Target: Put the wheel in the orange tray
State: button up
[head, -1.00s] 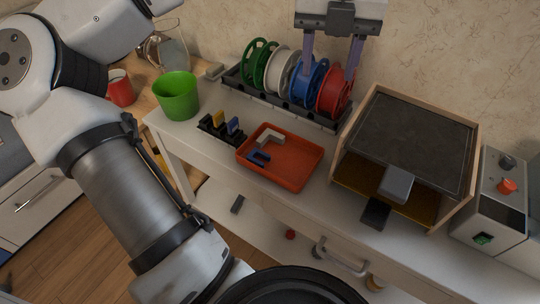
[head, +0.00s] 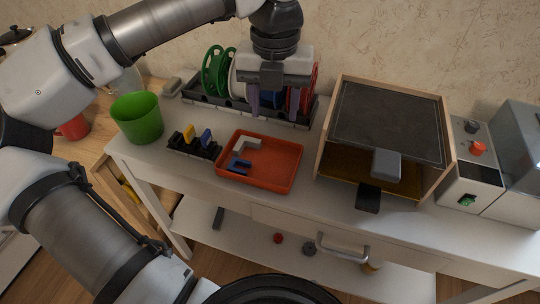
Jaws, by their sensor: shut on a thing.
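The orange tray (head: 282,178) lies on the white bench, with a pale bracket (head: 247,143) and a blue bracket (head: 238,166) at its left. My gripper (head: 271,112) points down behind the tray, in front of the rack of wheel-shaped spools. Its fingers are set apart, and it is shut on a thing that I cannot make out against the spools. In the rack, the green spool (head: 217,70) shows clearly. The white spool (head: 236,84) and red spool (head: 305,90) are partly hidden by my gripper. The blue one shows only in pieces between the fingers.
A green cup (head: 138,120) and a black holder (head: 194,146) with yellow and blue pieces stand left of the tray. An open-fronted wooden box (head: 322,150) stands close on the right. Small parts lie on the lower shelf (head: 250,240).

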aim_at(273, 166)
notch_tip(273, 166, down, 14)
jog(key=shift+r, duration=0.15)
jog(key=shift+f+b, duration=0.2)
jog(key=shift+b, duration=0.1)
jog(key=o, duration=0.7)
jog(key=shift+r, duration=0.1)
jog(key=shift+r, duration=0.15)
notch_tip(273, 166, up, 12)
jog(key=shift+f+p, duration=0.15)
jog(key=shift+p, duration=0.2)
